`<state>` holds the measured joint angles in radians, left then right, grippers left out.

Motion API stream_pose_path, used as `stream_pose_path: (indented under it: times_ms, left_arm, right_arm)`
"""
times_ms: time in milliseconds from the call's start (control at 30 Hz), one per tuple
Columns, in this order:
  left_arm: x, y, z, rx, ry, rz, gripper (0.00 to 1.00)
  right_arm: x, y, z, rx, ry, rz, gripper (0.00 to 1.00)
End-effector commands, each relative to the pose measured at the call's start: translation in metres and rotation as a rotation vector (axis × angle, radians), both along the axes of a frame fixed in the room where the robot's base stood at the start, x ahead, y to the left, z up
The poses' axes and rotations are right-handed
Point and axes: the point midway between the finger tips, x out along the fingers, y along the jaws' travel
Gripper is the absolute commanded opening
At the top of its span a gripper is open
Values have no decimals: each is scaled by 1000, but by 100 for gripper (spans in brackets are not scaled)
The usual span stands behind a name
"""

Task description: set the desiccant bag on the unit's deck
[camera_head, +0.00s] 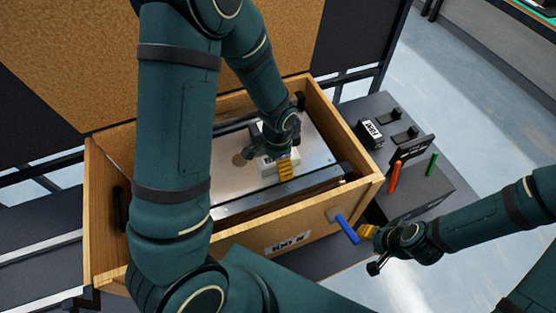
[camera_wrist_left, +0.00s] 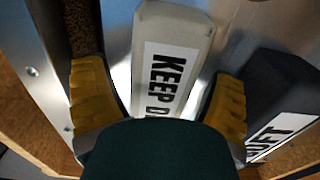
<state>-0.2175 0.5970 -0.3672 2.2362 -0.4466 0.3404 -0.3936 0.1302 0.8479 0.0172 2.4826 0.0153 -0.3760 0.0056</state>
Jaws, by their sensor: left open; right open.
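The desiccant bag, a pale block lettered "KEEP D…" (camera_wrist_left: 172,50), lies between the yellow fingers of my left gripper (camera_wrist_left: 158,90) in the left wrist view. The fingers stand apart, with gaps beside the bag. In the head view the bag (camera_head: 267,166) is on or just above the unit's metal deck (camera_head: 222,172), partly hidden by my left gripper (camera_head: 281,163); I cannot tell whether it touches. The unit sits inside an open wooden crate (camera_head: 350,196). My right gripper (camera_head: 373,247) is open and empty outside the crate, near a blue handle (camera_head: 346,229).
A grey bench at right holds a dark labelled block (camera_head: 370,134), an orange peg (camera_head: 395,177) and a green peg (camera_head: 432,164). A dark block with a white label (camera_wrist_left: 275,95) stands right of the bag in the wrist view. Crate walls surround my left gripper.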

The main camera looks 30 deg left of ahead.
Motion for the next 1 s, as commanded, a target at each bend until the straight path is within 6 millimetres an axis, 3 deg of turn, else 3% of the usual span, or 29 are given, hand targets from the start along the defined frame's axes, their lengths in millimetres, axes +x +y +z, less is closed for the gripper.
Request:
stream_pose_path:
  times_ms: [233,700,1000]
  left_arm:
    - [1,0,11,-1,-4,0,85]
    - [1,0,101,-1,-4,-1,85]
    - [0,0,123,-1,-1,0,85]
  right_arm:
    - [0,0,5,1,-1,0,47]
    - [0,-1,21,4,-2,0,47]
    - [0,-1,24,5,-1,1,47]
